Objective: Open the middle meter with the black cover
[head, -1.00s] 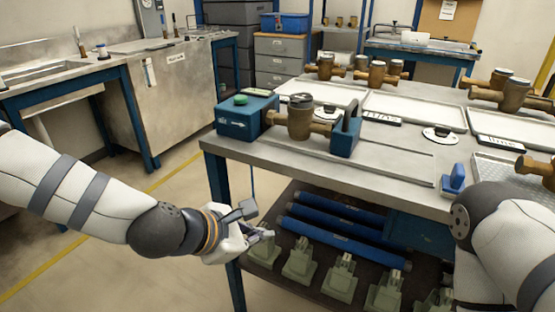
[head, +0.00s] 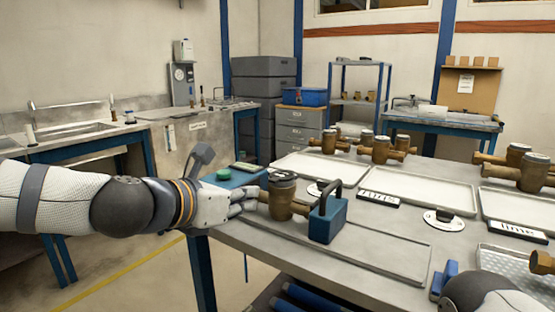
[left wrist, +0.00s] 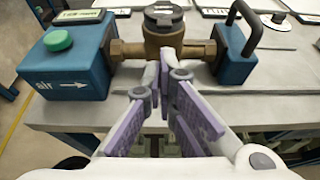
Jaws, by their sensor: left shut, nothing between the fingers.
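A brass meter with a dark round cover (head: 282,178) sits between a blue block with a green button and a blue block with a black handle. In the left wrist view, the meter (left wrist: 163,42) has its dark cover facing up and looks closed. My left gripper (head: 245,200) is beside the meter's left side in the head view. In the left wrist view, the left gripper's fingertips (left wrist: 164,65) are together, empty, and just in front of the brass body. I cannot tell whether they touch it. My right gripper is out of view; only part of that arm shows.
The left block (left wrist: 68,62) carries a green button and an "air" arrow. The handled block (head: 328,218) stands right of the meter. More brass meters (head: 380,150) stand behind, by white trays (head: 400,190). A flat metal tray (head: 380,252) lies in front.

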